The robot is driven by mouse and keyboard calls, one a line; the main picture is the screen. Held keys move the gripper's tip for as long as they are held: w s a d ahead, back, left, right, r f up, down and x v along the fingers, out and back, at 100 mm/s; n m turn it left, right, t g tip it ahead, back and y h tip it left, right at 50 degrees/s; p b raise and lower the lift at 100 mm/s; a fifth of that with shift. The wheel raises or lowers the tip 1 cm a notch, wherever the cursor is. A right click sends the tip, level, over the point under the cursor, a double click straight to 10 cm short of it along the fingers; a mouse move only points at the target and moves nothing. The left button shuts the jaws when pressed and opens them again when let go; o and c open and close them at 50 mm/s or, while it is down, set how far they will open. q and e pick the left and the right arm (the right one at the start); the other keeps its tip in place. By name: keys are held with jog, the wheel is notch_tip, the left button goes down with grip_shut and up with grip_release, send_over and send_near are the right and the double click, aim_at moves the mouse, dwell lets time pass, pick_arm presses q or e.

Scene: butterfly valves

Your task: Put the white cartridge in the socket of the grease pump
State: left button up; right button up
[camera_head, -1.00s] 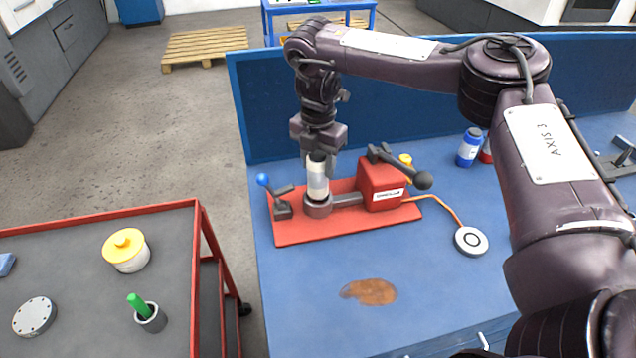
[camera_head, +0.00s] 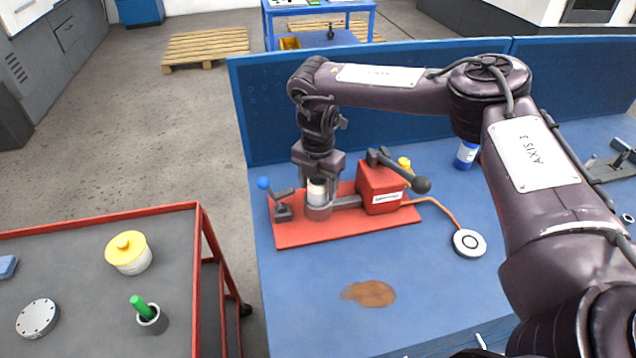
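The grease pump (camera_head: 381,187) is a red block with a black lever, on a red base plate on the blue bench. Its socket (camera_head: 318,212) is a grey ring at the left end of a grey arm. The white cartridge (camera_head: 317,192) stands upright in the mouth of the socket, its lower part hidden by the ring. My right gripper (camera_head: 318,178) points down at the cartridge's top, with its fingers around the dark upper end. It appears shut on the cartridge. My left gripper is not in view.
A blue-knobbed clamp (camera_head: 277,198) stands just left of the socket. An orange hose leads to a round grey disc (camera_head: 469,243). A brown stain (camera_head: 369,293) marks the bench front. A red-edged cart (camera_head: 75,290) at left holds a yellow-lidded jar (camera_head: 128,253).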

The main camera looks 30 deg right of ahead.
jog(key=shift+o, duration=0.3)
jog(key=shift+r, duration=0.15)
notch_tip(320, 180, up, 5)
jog(key=shift+r+b, duration=0.1)
jog(key=shift+b, duration=0.85)
notch_tip(320, 180, up, 7)
jog(key=shift+f+p, duration=0.1)
jog(key=shift+p, duration=0.55)
